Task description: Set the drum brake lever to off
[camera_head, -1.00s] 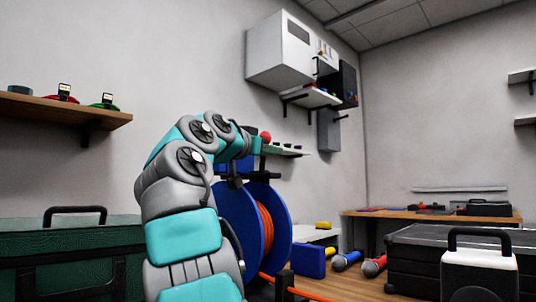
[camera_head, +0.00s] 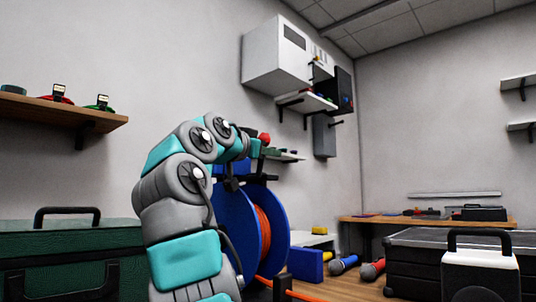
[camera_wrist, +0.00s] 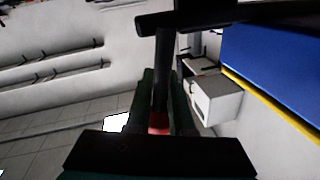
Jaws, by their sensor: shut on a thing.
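The cable drum (camera_head: 240,222) has blue flanges and orange cable wound between them. My gripper (camera_wrist: 161,90) shows dark green fingers in the wrist view, shut on a slim black lever (camera_wrist: 162,60) with a red part between the fingers. The lever runs up to a black crossbar (camera_wrist: 205,18) at the top of that view. In the head view my gripper (camera_head: 255,148) is small and partly hidden by my wrist, above the drum. A red knob (camera_head: 265,138) shows beside it. The lever's off mark is not visible.
A blue block (camera_head: 304,265), a blue-ended connector (camera_head: 343,264) and a red one (camera_head: 373,269) lie on the table right of the drum. A green case (camera_head: 70,245) stands at left. A shelf (camera_head: 65,110) and white cabinet (camera_head: 278,58) hang on the wall.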

